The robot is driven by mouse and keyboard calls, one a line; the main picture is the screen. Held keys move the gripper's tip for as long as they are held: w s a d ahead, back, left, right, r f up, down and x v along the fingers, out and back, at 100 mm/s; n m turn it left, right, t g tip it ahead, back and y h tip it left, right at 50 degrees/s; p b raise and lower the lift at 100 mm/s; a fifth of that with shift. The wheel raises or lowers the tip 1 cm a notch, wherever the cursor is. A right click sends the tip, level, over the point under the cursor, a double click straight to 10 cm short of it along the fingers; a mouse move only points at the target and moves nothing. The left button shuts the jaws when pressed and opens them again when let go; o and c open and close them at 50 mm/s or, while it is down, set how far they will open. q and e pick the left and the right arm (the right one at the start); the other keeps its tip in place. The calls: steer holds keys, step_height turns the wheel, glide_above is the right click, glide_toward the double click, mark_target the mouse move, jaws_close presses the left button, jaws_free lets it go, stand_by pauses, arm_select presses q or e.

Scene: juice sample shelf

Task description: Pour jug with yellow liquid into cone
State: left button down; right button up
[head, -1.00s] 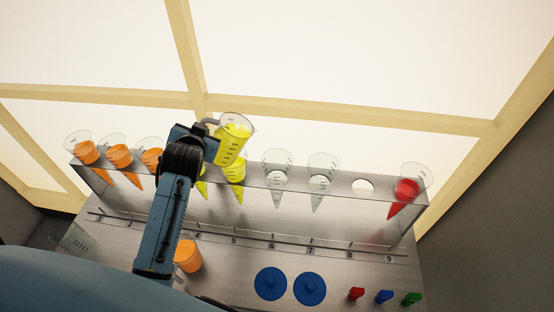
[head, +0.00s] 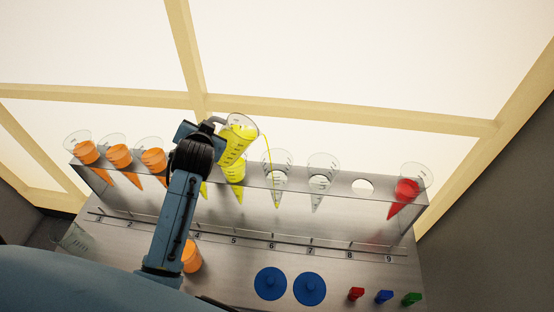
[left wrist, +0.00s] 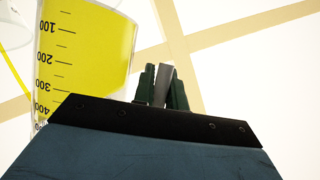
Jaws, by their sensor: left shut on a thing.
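My left gripper (head: 212,128) is shut on the grey handle of the clear jug (head: 238,140) with yellow liquid, held above the rack and tilted right. The handle shows between the dark green fingers (left wrist: 163,88) in the left wrist view, where the jug (left wrist: 85,60) stands left of them. A thin yellow stream runs from the lip down into the clear cone (head: 276,172) above label 6, with some yellow in its narrow lower part. The yellow-filled cone (head: 234,172) to its left is partly behind the jug. My right gripper is not in view.
The clear rack (head: 340,204) also holds several orange cones (head: 118,156) at left, an empty clear cone (head: 321,172), an empty hole (head: 363,187) and a red cone (head: 405,190). An orange container (head: 191,257) and two blue discs (head: 271,283) are in front.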

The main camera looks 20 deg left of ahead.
arm_select(q)
steer(key=shift+w+d+r, duration=0.2)
steer(key=shift+d, duration=0.05)
stand_by(0.3)
steer(key=shift+s+m, duration=0.1)
steer(key=shift+m, duration=0.2)
steer(key=shift+d+r, duration=0.1)
steer(key=shift+y, duration=0.3)
steer(key=shift+w+d, duration=0.1)
steer(key=shift+w, duration=0.1)
steer(key=shift+s, duration=0.15)
steer(key=shift+r, duration=0.1)
steer(key=shift+w+d, duration=0.1)
steer(key=shift+w, duration=0.1)
steer(key=shift+m, duration=0.3)
